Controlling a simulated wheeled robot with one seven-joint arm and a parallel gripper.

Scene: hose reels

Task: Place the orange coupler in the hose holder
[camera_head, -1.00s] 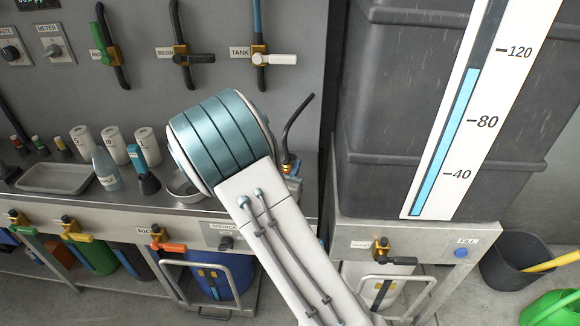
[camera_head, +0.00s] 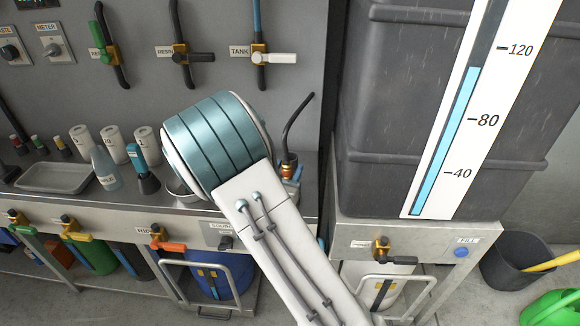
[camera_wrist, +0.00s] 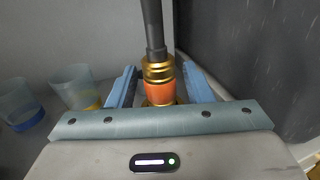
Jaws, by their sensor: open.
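The orange coupler (camera_wrist: 160,92) has brass ends and stands upright with a dark hose rising from its top. In the wrist view it is between the two blue fingers of my gripper (camera_wrist: 158,70), with visible gaps on both sides. The gripper is open. In the head view the coupler (camera_head: 288,167) shows just right of my wrist, on the counter near its right end. My arm hides most of the gripper there. I cannot make out the hose holder clearly; the coupler's lower end is partly hidden by my gripper body.
In the wrist view, clear cups (camera_wrist: 73,86) stand left of the fingers. A dark tank (camera_head: 430,100) rises to the right. The counter also carries a metal tray (camera_head: 55,178), white canisters (camera_head: 115,146) and bottles. Valves (camera_head: 262,57) hang on the wall panel behind.

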